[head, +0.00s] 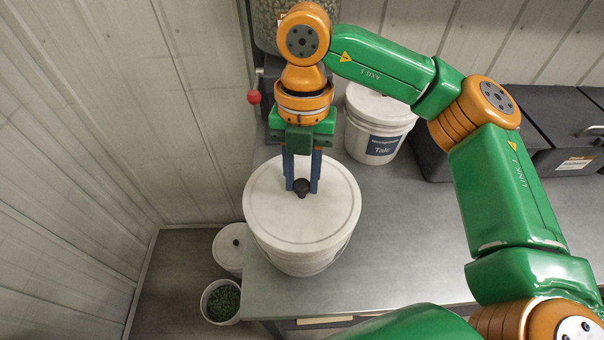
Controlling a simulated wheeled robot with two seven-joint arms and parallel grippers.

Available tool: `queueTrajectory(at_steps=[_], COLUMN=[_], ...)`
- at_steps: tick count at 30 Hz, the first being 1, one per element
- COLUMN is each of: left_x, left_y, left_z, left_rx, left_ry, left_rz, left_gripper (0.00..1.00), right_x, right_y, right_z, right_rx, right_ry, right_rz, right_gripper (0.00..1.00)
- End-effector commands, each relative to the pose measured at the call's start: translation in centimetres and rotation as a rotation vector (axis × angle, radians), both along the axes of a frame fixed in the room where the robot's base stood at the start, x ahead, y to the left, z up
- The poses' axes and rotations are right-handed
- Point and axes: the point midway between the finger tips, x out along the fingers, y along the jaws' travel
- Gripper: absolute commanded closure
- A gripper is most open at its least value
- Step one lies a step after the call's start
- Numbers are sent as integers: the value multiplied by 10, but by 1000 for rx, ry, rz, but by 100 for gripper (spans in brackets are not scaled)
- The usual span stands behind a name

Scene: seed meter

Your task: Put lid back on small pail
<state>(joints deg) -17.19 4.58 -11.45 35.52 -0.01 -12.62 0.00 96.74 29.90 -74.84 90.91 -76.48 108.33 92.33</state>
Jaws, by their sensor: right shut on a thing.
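My right gripper (302,188) points down with its blue fingers shut on the black knob (302,187) of a round white lid (300,220). This lid is over a white pail (300,263) at the left end of the grey counter. It looks level and covers the pail's mouth. I cannot tell whether it is fully seated or slightly above the rim. On the floor to the left, a smaller white pail (207,312) stands open with green bits inside. My left gripper is not in view.
Another lidded white pail (378,125) with a blue label stands behind on the counter (400,235). A clear hopper (268,25) and red ball knob (253,97) are at the back. Dark boxes (555,125) stand right.

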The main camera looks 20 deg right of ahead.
Motion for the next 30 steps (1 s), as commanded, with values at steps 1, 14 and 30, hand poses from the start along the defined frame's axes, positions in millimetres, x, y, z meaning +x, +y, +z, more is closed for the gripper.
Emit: queueTrajectory(at_steps=[1, 14, 30], left_x=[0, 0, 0], left_y=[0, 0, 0], left_z=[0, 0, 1], left_rx=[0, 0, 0], left_ry=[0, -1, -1], left_rz=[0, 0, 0], left_gripper=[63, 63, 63], right_x=[0, 0, 0], right_y=[0, 0, 0], right_z=[0, 0, 1], right_rx=[0, 0, 0], right_ry=[0, 0, 0], right_rz=[0, 0, 0], right_gripper=[100, 32, 2])
